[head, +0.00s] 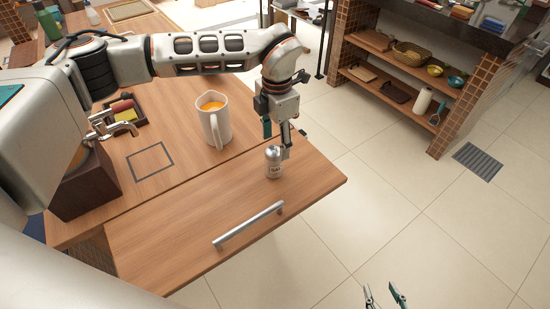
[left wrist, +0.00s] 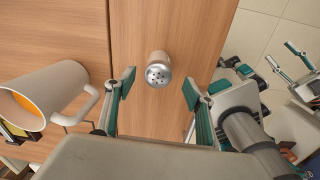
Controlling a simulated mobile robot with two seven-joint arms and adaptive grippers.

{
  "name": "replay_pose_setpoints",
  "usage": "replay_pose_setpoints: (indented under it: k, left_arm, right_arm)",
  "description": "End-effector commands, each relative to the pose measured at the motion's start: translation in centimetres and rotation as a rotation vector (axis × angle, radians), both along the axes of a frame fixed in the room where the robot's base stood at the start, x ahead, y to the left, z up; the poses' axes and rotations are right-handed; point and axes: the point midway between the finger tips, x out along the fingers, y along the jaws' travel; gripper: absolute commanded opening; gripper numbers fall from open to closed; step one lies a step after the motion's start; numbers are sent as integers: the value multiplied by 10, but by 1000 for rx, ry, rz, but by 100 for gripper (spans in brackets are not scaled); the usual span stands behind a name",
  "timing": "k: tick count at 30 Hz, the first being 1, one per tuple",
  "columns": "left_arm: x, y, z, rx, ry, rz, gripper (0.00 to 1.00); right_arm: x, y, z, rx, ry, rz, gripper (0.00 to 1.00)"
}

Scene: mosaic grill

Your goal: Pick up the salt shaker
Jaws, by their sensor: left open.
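The salt shaker (head: 273,162) is a small silver and white one with a dark label, upright on a wooden panel. In the left wrist view the salt shaker (left wrist: 158,72) shows its perforated metal top, between and a little beyond the two fingertips. My left gripper (head: 277,140) is open and points down just above and beside the shaker. In the left wrist view the fingers of my left gripper (left wrist: 158,92) are spread wide with nothing between them. My right gripper (head: 383,295) is open and empty at the bottom edge, over the floor.
A white mug (head: 214,130) with orange liquid stands left of the shaker. The wooden panel (head: 170,245) carries a metal bar handle (head: 249,224). A dark square outline (head: 150,161) on the counter is bare. A condiment tray (head: 124,113) lies behind. Open floor lies right.

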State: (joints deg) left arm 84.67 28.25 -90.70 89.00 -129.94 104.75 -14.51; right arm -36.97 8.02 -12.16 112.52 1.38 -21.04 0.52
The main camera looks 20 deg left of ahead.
Motion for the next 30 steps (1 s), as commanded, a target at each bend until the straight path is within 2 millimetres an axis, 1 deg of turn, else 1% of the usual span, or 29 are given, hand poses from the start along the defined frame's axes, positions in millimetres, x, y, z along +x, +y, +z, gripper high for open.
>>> replay_pose_setpoints:
  k: [1,3,5,9,12,16,22,23,24,26,27,28,30]
  left_arm:
    - [-1,0,-6,-1,2,0,54]
    - [-1,1,-12,-1,1,1,54]
    - [-1,2,-19,-1,2,1,54]
    - [-2,6,-40,-2,3,0,54]
    - [-2,6,-52,-2,3,0,54]
    - [-1,6,-59,-2,1,0,54]
    - [-1,6,-59,-2,-1,-1,54]
    - [-1,6,-59,-2,-1,-1,48]
    - [-1,6,-59,-2,-1,-1,38]
    - [-1,6,-59,-2,-1,-1,22]
    - [-1,6,-59,-2,-1,-1,12]
    - [-1,6,-59,-1,0,-1,9]
    - [-1,6,-59,-2,-1,-1,9]
  right_arm:
    - [-4,0,-3,0,7,0,40]
    - [-7,0,-4,-1,13,0,40]
    - [-7,0,-4,-1,15,1,40]
    - [-5,0,-2,-1,10,1,40]
    - [-4,0,-2,-1,8,0,40]
    - [-2,0,-1,-1,6,0,40]
    - [-1,0,0,0,3,0,40]
    - [-1,0,0,0,3,0,40]
    - [-1,0,1,0,3,0,40]
    - [-1,0,1,0,2,1,40]
    - [-1,0,1,0,2,1,40]
    - [-1,0,1,0,1,1,40]
    - [-1,0,1,0,1,1,40]
